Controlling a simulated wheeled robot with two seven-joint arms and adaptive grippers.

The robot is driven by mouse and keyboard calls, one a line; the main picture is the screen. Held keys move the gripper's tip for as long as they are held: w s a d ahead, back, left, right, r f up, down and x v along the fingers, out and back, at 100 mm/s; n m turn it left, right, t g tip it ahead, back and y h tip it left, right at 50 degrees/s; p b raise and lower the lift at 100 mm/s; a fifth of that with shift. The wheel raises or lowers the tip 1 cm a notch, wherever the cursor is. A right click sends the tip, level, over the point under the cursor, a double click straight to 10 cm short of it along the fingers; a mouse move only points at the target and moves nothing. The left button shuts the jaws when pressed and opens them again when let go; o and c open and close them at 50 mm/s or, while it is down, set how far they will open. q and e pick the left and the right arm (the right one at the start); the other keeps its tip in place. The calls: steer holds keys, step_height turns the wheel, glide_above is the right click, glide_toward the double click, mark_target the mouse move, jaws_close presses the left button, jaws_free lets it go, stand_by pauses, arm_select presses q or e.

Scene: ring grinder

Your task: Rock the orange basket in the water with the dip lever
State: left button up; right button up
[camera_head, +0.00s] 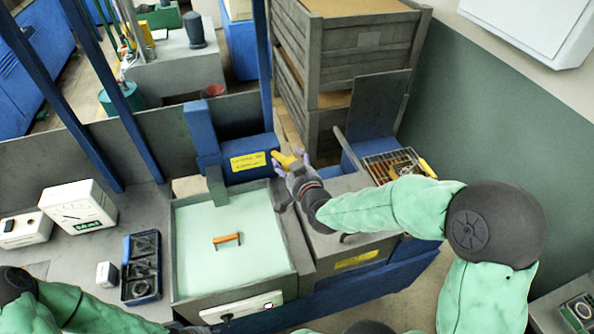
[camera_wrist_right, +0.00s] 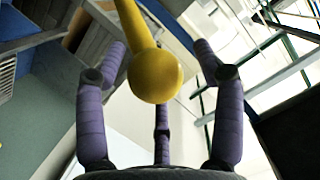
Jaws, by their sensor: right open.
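The dip lever's yellow handle (camera_head: 286,160) stands at the back right of the water tank (camera_head: 292,262). In the right wrist view its round yellow knob (camera_wrist_right: 155,76) lies between the spread purple fingers. My right gripper (camera_head: 290,166) is open around the knob; the fingers look apart from it, though contact on the hidden sides cannot be told. The pale green water (camera_head: 200,265) fills the tank. A small orange bar (camera_head: 227,238) shows near its middle; the rest of the orange basket cannot be made out. My left gripper is out of view; only its arm shows at the lower left.
A blue box with a yellow label (camera_head: 248,161) stands behind the tank. A white gauge (camera_head: 78,207) and a dark tray (camera_head: 141,268) stand to the left. Stacked crates (camera_head: 345,45) rise behind.

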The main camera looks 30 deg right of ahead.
steer(key=v, duration=1.1)
steer(key=shift+s+r, duration=0.15)
steer(key=shift+s, duration=0.1)
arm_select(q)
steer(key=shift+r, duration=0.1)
